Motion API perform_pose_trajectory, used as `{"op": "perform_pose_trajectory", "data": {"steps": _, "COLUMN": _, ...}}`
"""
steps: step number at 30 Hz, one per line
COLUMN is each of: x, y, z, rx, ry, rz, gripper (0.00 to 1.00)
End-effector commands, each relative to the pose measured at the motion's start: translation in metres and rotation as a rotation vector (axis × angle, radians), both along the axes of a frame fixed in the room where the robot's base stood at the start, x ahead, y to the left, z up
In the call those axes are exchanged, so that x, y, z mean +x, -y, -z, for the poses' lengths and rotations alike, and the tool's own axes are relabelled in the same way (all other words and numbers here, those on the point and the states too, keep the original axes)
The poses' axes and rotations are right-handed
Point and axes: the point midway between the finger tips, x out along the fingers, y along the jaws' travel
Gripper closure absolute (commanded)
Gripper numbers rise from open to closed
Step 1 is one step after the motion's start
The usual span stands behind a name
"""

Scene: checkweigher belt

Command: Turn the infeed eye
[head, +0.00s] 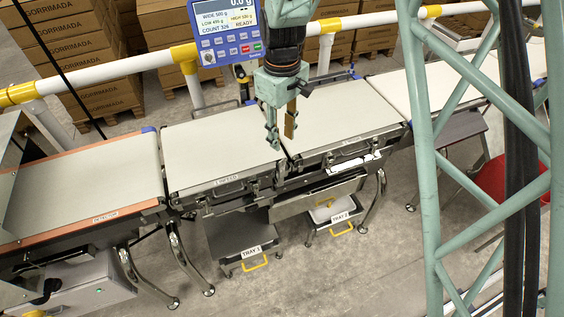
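One finger is teal and the other shows a brown face. I cannot clearly make out the infeed eye. A small dark fitting with an orange spot (241,73) stands behind the belt, left of my gripper, and I cannot tell whether it is the eye.
The left belt (85,190) has an orange edge. The middle belt (215,155) and right belt (355,110) are bare. A yellow-and-white rail (125,67) runs behind, with stacked cartons (90,80) beyond. Trays 1 (236,240) and 2 (333,213) sit below.

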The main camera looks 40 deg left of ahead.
Motion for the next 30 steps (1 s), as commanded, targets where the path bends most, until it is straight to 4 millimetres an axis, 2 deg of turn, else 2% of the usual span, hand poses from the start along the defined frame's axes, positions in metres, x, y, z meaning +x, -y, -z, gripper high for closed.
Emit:
{"op": "perform_pose_trajectory", "data": {"steps": 24, "x": 0.0, "y": 0.0, "z": 0.096, "rx": -0.001, "ry": -0.001, "rz": 0.0, "gripper": 0.7}}
{"op": "perform_pose_trajectory", "data": {"steps": 30, "x": 0.0, "y": 0.0, "z": 0.114, "rx": -0.001, "ry": 0.0, "rz": 0.0, "gripper": 0.7}}
